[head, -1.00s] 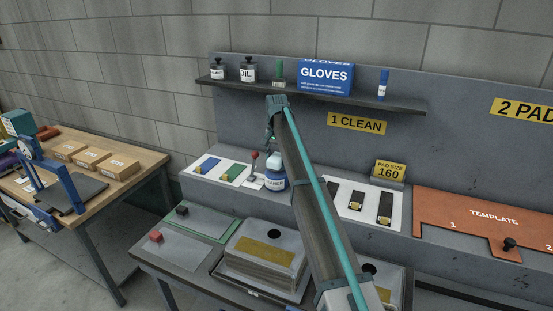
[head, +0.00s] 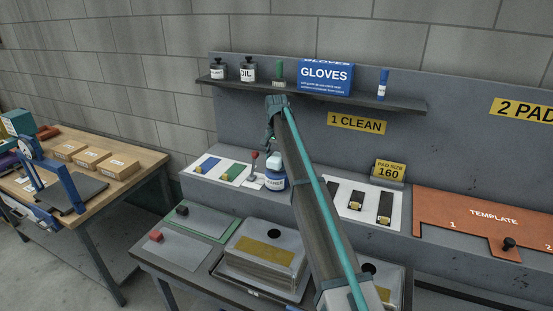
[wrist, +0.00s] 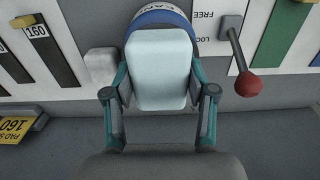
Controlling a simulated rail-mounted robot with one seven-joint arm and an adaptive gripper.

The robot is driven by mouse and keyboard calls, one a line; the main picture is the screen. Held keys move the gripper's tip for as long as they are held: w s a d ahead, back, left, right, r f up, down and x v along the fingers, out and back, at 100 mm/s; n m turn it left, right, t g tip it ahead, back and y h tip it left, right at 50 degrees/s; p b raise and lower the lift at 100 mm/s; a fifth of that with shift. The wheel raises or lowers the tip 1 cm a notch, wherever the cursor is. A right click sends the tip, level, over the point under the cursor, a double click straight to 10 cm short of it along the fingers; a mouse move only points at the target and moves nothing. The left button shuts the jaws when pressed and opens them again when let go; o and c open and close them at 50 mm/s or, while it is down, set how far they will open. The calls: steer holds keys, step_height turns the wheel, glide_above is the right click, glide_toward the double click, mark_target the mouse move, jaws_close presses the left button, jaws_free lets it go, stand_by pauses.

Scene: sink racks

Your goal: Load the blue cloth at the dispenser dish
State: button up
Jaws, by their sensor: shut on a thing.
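My gripper (wrist: 160,95) is shut on a pale blue, rounded pad, the blue cloth (wrist: 160,70). The cloth shows between the two fingers in the wrist view and as a small pale patch (head: 275,160) in the head view. The dispenser (head: 275,184) is a blue and white round container below the cloth. In the wrist view its blue rim and white label (wrist: 160,14) show beyond the cloth, which hides most of it. I cannot tell whether the cloth touches the dish.
A red-knobbed lever (wrist: 248,84) stands close beside the dispenser, by a FREE/LOCK plate (wrist: 208,25). Blue (head: 208,165) and green (head: 232,172) strips lie left of it. A shelf (head: 320,100) with bottles and a gloves box is above. Slotted gauges (head: 385,208) lie right.

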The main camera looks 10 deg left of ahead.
mark_target(277, 157)
steer(key=shift+r+p, duration=1.5)
steer(key=shift+r, duration=2)
